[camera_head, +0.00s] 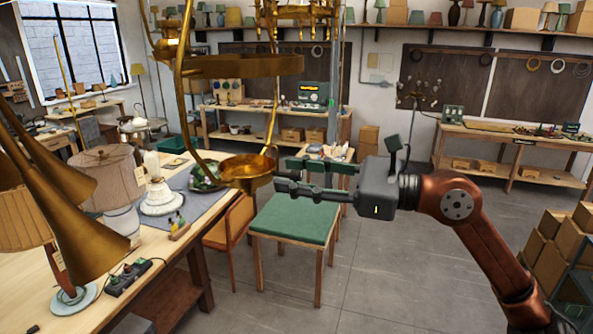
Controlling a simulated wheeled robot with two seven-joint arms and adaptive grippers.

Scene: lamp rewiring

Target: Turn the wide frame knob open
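A large brass lamp frame (186,90) hangs close in front of me, left of centre, with curved arms and a wide flat band. A round brass cup (247,172) is at its lower end. I cannot make out a separate knob on the frame for certain. My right gripper (284,182) comes in from the right, with its fingers pointing left at the cup's right side. Its tips are very near the cup; I cannot tell if they touch it. The finger gap is too unclear to judge. My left gripper is not in view.
Brass cone shades (85,225) stand in the left foreground. A wooden workbench (190,235) holds lamps and a power strip (128,277). A green-topped stool (295,220) stands below the gripper. Cardboard boxes (568,240) are at the right. The grey floor between is clear.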

